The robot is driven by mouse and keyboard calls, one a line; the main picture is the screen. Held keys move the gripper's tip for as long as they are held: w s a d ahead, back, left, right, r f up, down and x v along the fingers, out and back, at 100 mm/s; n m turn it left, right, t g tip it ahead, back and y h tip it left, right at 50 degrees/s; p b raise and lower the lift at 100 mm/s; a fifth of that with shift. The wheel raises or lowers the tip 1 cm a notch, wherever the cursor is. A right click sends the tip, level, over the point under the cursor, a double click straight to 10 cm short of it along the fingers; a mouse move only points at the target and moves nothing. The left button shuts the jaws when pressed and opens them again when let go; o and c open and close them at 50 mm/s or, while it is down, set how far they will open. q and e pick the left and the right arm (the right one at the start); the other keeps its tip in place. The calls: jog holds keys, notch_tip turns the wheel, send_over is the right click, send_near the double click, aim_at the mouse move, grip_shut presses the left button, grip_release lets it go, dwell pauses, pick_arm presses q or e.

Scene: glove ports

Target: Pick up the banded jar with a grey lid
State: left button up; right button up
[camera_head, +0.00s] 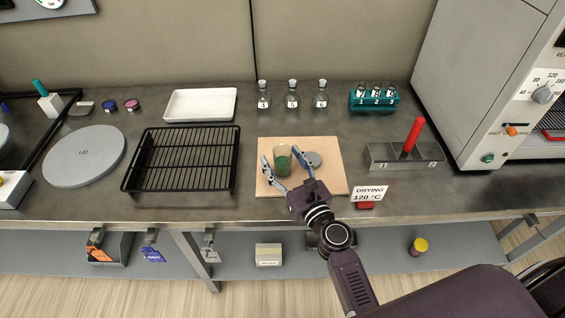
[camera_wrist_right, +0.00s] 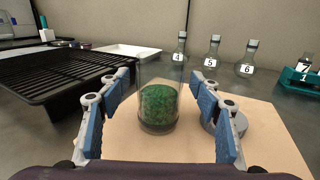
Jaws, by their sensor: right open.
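A clear glass jar (camera_head: 283,160) with green granular contents stands upright on a light wooden board (camera_head: 330,182). It also shows in the right wrist view (camera_wrist_right: 158,105), with a darker layer at its bottom and no lid seen on top. A round grey lid or disc (camera_head: 313,159) lies on the board to its right, also in the right wrist view (camera_wrist_right: 225,122). My right gripper (camera_head: 281,157) is open, its fingers reaching toward the jar, one on each side in the right wrist view (camera_wrist_right: 158,88). No grip on it shows. My left gripper is not in view.
A black wire rack (camera_head: 185,160) stands left of the board, with a white tray (camera_head: 200,104) behind. Numbered flasks (camera_head: 292,97) and a teal vial rack (camera_head: 374,99) stand behind. A metal holder with a red handle (camera_head: 405,155) and a drying sign (camera_head: 369,193) are to the right.

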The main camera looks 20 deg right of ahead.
jog(key=c, duration=1.3)
jog(key=shift+c, duration=0.3)
jog(key=shift+r, duration=0.2)
